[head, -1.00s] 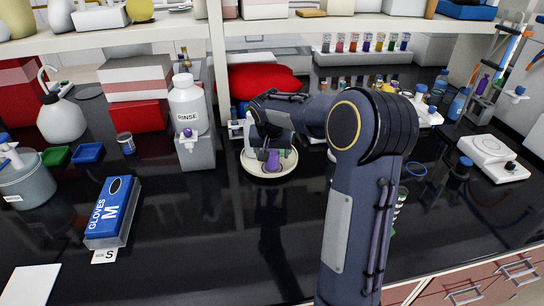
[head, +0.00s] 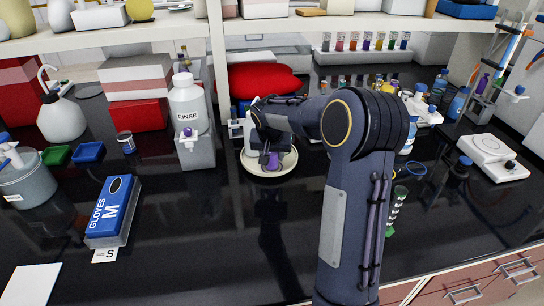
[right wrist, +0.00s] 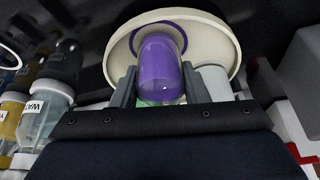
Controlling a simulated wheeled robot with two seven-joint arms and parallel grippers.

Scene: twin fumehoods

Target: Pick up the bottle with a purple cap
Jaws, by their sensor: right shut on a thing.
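The purple-capped bottle (head: 272,161) is small and stands over a round cream dish (head: 284,169) near the middle of the bench. In the right wrist view the purple cap (right wrist: 160,66) is large, with a clear part below it. My right gripper (head: 265,156) reaches down over the dish. In the right wrist view, the right gripper's fingers (right wrist: 160,90) are on either side of the bottle, shut on it. I cannot tell whether the bottle still rests on the dish (right wrist: 222,38). My left gripper is out of view.
A white rinse bottle (head: 188,103) stands to the left of the dish. A red bag (head: 265,80) lies behind it. A blue glove box (head: 111,208) is at the front left, and a white scale (head: 493,158) is at the right. The black bench front is mostly clear.

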